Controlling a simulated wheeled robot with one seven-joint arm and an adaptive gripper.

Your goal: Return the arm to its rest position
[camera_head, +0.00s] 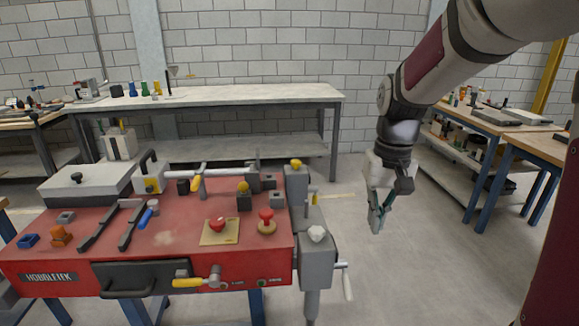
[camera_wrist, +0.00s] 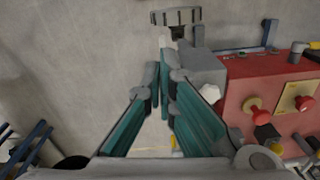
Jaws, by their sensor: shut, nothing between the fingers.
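My gripper (camera_head: 377,222) hangs at the end of my arm, to the right of the red machine (camera_head: 170,240) and apart from it, over open floor. Its fingers point down and lie together, shut and empty. In the wrist view, the teal fingers of my gripper (camera_wrist: 160,85) come together near the middle, with the red machine (camera_wrist: 240,90) on the right. My arm reaches in from the upper right in the head view.
The machine's right end carries a grey column with a white knob (camera_head: 317,233) and a crank handle (camera_head: 347,282) near my gripper. A long table (camera_head: 215,95) stands behind; workbenches (camera_head: 490,122) stand at the right. Floor (camera_head: 410,270) below my gripper is clear.

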